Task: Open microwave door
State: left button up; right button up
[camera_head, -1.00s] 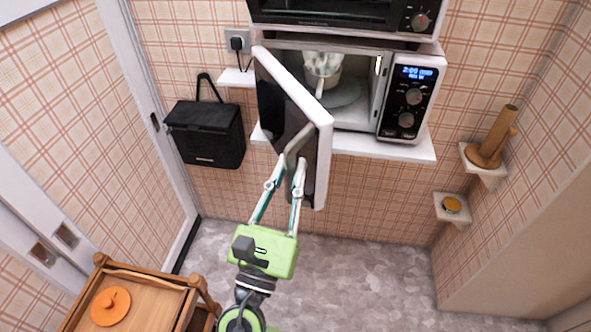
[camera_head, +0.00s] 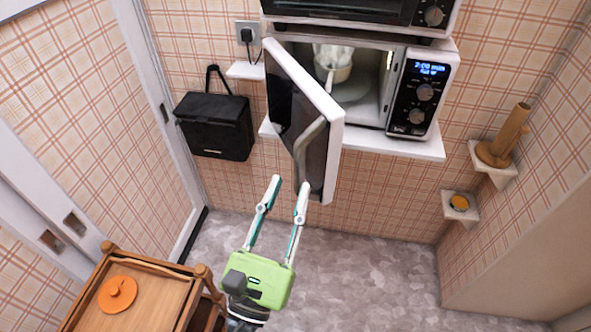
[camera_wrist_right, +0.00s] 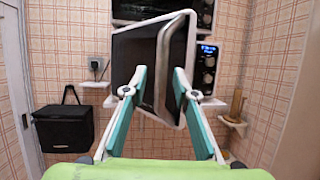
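The microwave (camera_head: 425,88) sits on a white wall shelf with its door (camera_head: 335,125) swung wide open toward me, hinged at the left. A long grey handle (camera_head: 301,150) runs along the door's front face. Inside the cavity are a white cup-like vessel (camera_head: 334,65) and a round plate (camera_head: 350,90). My right gripper (camera_head: 290,184) is open and empty, just below and in front of the door, apart from the handle. In the right wrist view, the door (camera_wrist_right: 182,60) and handle (camera_wrist_right: 163,70) show beyond the spread fingers (camera_wrist_right: 158,80). My left gripper is not in view.
Another oven (camera_head: 350,10) sits above the microwave. A black bag-like box (camera_head: 215,125) hangs on the wall at left. A wooden cart (camera_head: 150,300) with an orange lid (camera_head: 117,294) stands at lower left. Small corner shelves (camera_head: 460,212) are at right. The grey floor (camera_head: 370,255) is clear.

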jog(key=v, duration=0.6)
jog(key=shift+s+a, duration=0.1)
jog(key=shift+s, duration=0.05)
